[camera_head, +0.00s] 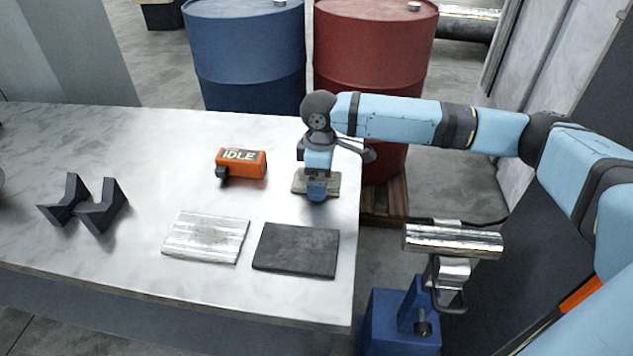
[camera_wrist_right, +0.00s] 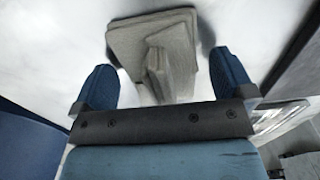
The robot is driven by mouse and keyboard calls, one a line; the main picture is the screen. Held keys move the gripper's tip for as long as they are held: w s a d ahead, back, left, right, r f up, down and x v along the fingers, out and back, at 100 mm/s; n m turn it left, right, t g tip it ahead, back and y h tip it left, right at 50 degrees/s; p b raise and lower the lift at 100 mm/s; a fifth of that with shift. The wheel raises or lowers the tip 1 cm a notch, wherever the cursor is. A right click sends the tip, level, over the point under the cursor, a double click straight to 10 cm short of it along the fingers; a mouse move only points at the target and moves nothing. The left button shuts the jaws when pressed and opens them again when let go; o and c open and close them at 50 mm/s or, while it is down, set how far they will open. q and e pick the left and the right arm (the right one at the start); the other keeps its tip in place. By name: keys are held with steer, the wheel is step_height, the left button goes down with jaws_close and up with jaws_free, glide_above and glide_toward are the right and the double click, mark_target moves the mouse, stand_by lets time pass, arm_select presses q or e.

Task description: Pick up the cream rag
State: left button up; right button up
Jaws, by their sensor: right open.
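The cream rag (camera_head: 300,182) lies on the table near its right edge, partly hidden under my right gripper (camera_head: 317,190) in the head view. In the right wrist view the rag (camera_wrist_right: 155,45) is a flat folded cloth with a raised fold. My right gripper (camera_wrist_right: 165,85) is open there, its blue fingers apart on either side of the fold's lower part. No finger visibly touches the rag. My left gripper is not in view.
On the white table (camera_head: 110,135) are an orange IDLE block (camera_head: 241,162), a silver slab (camera_head: 206,237), a dark slab (camera_head: 296,249) and black V-shaped blocks (camera_head: 102,207). A blue barrel (camera_head: 247,55) and red barrel (camera_head: 372,45) stand behind. A blue stand (camera_head: 403,320) is right.

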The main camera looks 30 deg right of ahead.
steer(key=shift+f, duration=0.1)
steer(key=shift+c, duration=0.7)
steer(key=c, duration=0.8)
arm_select(q)
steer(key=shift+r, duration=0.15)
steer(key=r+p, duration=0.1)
steer(key=p, duration=0.2)
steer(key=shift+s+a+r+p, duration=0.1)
steer(key=shift+p, duration=0.25)
arm_select(e)
step_height(320, 180, up, 20)
